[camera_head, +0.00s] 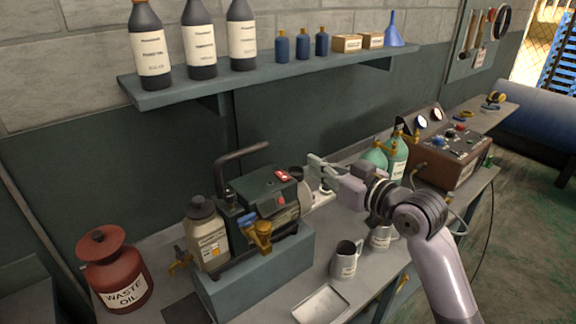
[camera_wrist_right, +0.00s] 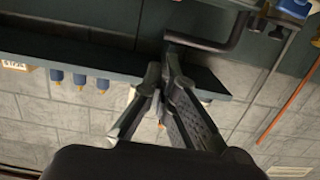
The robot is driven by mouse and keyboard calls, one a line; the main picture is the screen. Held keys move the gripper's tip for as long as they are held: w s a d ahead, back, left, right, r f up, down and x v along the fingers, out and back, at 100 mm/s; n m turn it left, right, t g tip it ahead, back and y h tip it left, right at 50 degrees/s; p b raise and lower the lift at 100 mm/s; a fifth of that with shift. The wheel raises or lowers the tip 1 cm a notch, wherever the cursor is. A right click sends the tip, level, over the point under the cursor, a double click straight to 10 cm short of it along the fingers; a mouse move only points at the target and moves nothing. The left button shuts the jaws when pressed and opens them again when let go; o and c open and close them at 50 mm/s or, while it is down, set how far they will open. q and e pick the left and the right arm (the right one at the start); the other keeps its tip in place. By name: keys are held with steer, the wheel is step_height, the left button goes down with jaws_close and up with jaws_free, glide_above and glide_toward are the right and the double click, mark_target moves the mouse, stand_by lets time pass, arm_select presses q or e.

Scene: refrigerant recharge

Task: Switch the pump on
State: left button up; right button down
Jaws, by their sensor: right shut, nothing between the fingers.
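The pump (camera_head: 262,190) is a dark green unit with a black carrying handle, standing on a blue-grey block on the bench. A red rocker switch (camera_head: 282,175) sits on top of its housing, towards the right; I cannot tell its position. A blue-handled brass valve (camera_head: 257,232) is on its front. My right gripper (camera_head: 314,163) is just right of the pump, apart from the switch, with its fingers pointing left. It is shut and empty. In the right wrist view the fingertips (camera_wrist_right: 163,68) are close together, with the pump's handle (camera_wrist_right: 217,44) beyond. My left gripper is not in view.
An oil bottle (camera_head: 206,235) stands against the pump's left side. A red waste oil can (camera_head: 112,272) is at the far left. Metal jugs (camera_head: 346,260) and a tray (camera_head: 321,304) are in front. Green cylinders (camera_head: 397,158) stand behind my right arm. A shelf (camera_head: 270,76) runs above.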

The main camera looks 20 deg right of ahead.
steer(key=w, duration=0.1)
steer(key=p, duration=0.4)
glide_above(287, 177)
steer(key=shift+f, duration=0.55)
step_height(287, 177, down, 3)
steer(key=shift+r+p, duration=0.1)
steer(key=shift+p, duration=0.35)
steer(key=shift+d+f, duration=0.1)
steer(key=shift+f, duration=0.55)
